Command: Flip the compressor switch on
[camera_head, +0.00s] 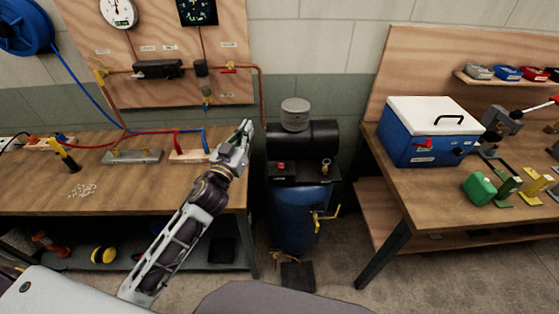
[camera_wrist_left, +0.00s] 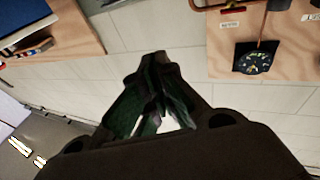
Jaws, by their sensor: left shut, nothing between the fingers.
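The compressor (camera_head: 298,215) stands on the floor between two benches, with a blue tank, a black upper body and a grey cylinder on top. A small red switch (camera_head: 281,166) shows on the front of its black box. My left gripper (camera_head: 246,128) is shut and empty, raised to the left of the compressor's upper body and apart from the switch in the picture. In the left wrist view its dark fingers (camera_wrist_left: 153,66) are together, and the compressor cannot be made out there. My right gripper is not in view.
The left bench (camera_head: 130,200) carries hoses, a metal block and a yellow-black tool (camera_head: 66,155). A gauge panel (camera_head: 160,85) stands behind it. A blue cooler box (camera_head: 425,145) and clamps sit on the right bench (camera_head: 400,190). A copper pipe (camera_head: 262,95) runs down near the compressor.

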